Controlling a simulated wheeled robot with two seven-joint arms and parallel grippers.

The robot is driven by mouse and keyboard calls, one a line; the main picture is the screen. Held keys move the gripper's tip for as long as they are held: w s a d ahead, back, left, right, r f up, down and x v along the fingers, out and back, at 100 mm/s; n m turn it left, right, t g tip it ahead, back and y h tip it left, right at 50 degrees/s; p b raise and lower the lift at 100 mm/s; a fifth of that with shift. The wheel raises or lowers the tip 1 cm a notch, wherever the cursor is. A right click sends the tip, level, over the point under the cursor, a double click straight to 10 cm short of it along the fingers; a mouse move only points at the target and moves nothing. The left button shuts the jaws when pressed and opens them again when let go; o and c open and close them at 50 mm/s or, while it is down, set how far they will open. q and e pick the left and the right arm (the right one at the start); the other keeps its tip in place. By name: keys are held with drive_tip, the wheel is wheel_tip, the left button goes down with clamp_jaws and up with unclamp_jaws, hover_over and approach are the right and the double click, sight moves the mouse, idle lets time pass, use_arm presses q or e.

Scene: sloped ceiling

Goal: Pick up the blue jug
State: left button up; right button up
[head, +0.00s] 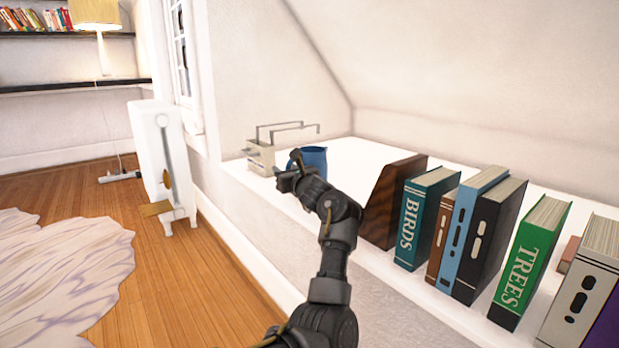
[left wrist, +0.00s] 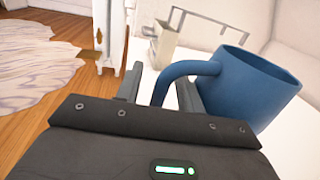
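The blue jug (head: 315,157) stands upright on the white ledge, partly hidden behind my left gripper (head: 288,172) in the head view. In the left wrist view the jug (left wrist: 258,88) is large at the right, with its handle curving toward the left. My left gripper (left wrist: 160,92) is open, with its two fingers apart and the handle showing between them. The jug's body is to the right of the fingers. Whether a finger touches the handle, I cannot tell. My right gripper is in neither view.
A beige caddy (head: 260,156) with a thin metal frame stands just left of the jug on the white ledge (head: 350,148). A brown wooden bookend (head: 393,200) and several books (head: 425,218) stand to the right. A white radiator (head: 160,160) stands on the floor at left.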

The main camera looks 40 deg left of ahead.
use_arm(q)
clamp_jaws()
drive_tip(key=shift+r, duration=0.15)
idle(1.2)
